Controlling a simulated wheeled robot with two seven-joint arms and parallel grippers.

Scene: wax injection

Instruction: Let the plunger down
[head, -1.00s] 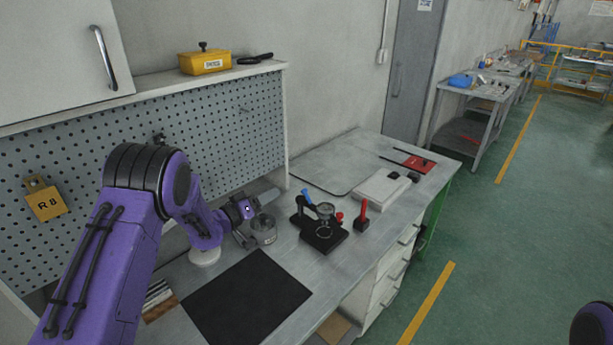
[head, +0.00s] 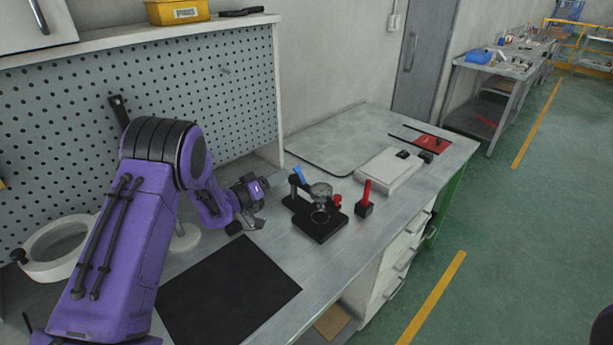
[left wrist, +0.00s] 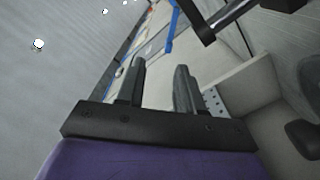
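The small press (head: 320,225) with a black base stands on the workbench. It has a round metal head (head: 320,190), a blue-tipped lever (head: 299,175) and a red knob (head: 337,200). I cannot tell which part is the plunger. My left gripper (head: 262,188) is just left of the press, apart from it in the head view. In the left wrist view, my left gripper's fingers (left wrist: 160,75) stand apart with nothing between them. A blue bar (left wrist: 172,28) and a black arm (left wrist: 225,17), probably press parts, show beyond them. My right gripper is out of view.
A red-handled tool (head: 365,199) stands right of the press. A white box (head: 388,174) and a red pad (head: 427,140) lie farther back. A black mat (head: 228,298) lies in front. A perforated panel (head: 150,80) rises behind my left arm.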

